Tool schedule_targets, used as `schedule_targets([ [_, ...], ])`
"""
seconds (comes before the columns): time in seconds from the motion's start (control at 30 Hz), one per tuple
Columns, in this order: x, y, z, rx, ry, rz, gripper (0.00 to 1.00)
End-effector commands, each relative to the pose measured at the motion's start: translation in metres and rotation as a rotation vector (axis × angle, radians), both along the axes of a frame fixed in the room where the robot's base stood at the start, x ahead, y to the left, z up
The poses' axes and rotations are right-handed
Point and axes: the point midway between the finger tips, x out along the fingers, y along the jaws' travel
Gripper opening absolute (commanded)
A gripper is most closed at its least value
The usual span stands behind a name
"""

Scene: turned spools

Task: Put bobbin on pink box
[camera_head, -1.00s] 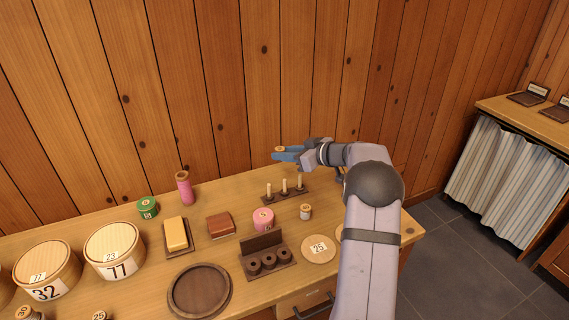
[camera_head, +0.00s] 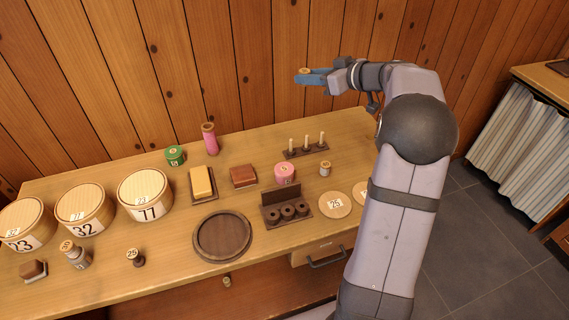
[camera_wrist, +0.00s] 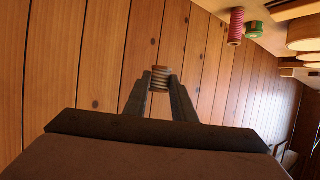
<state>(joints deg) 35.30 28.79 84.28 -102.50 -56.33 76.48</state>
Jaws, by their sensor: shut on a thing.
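My gripper (camera_head: 306,78) is shut on a bobbin (camera_head: 304,71) and holds it in the air, before the plank wall and above the table's back edge. In the wrist view the bobbin (camera_wrist: 160,78), with pale and darker bands, sits between the two fingertips (camera_wrist: 160,86). The pink box (camera_head: 285,173) is small and round, with a number label on its side. It stands on the table below the gripper and a little to its left in the head view. Its top looks bare.
A rack with three pegs (camera_head: 306,151) stands just behind the pink box. A small spool (camera_head: 325,169) is to its right, a dark holder (camera_head: 287,210) in front, a brown block (camera_head: 243,176) to its left. A tall pink spool (camera_head: 209,138) and a green box (camera_head: 175,156) stand farther left.

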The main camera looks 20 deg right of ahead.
Motion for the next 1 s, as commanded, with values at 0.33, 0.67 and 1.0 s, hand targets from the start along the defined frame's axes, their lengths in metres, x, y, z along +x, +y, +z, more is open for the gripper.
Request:
schedule_targets([
  [0.33,-0.064,0.049,-0.023,0.004,0.003,0.010,0.03],
  [0.67,-0.113,0.089,-0.081,0.003,0.003,0.054,0.03],
  [1.0,-0.118,0.097,-0.084,0.000,-0.001,0.130,0.03],
])
